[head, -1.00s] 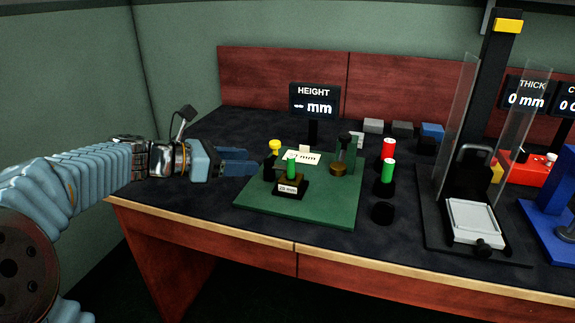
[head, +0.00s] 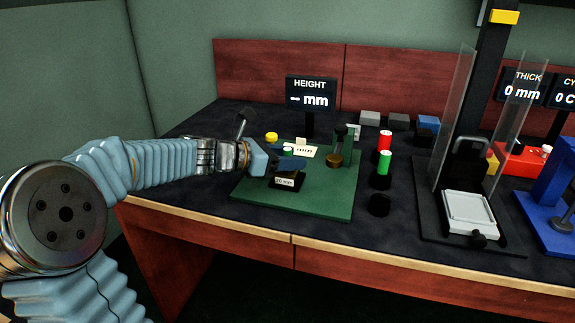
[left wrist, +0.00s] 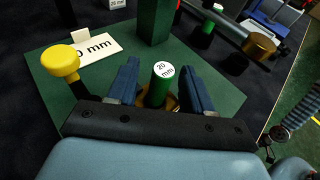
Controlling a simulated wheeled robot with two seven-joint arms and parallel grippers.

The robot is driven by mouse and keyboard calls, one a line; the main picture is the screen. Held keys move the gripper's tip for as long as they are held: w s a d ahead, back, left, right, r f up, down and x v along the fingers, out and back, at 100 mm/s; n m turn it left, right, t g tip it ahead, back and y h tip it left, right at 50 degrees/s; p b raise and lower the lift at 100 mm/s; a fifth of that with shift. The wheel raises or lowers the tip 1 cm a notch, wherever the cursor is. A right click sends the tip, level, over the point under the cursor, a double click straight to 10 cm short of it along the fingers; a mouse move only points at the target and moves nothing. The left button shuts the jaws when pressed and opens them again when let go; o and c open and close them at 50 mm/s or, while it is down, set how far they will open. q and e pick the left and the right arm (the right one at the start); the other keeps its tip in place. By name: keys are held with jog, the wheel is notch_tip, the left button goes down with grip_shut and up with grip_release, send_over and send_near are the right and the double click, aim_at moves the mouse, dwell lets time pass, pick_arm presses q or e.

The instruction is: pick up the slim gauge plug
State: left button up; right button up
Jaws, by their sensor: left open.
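A slim green gauge plug (left wrist: 160,88) with a white "20 mm" top stands upright between the two blue fingers of my left gripper (left wrist: 160,72) in the left wrist view. The fingers are open, with a gap on each side of the plug. In the head view my left gripper (head: 285,163) reaches in low from the left, and only the plug's green top (head: 288,151) shows above the fingers.
A yellow knob (head: 271,137) and a white card (head: 301,150) are close beside the gripper. A dark green post (head: 340,143) stands to the right. Red (head: 385,140) and green (head: 384,162) cylinders stand farther right, near a black round holder (head: 379,204).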

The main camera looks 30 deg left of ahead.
pick_arm(q)
jog(key=shift+c, duration=0.3)
grip_shut()
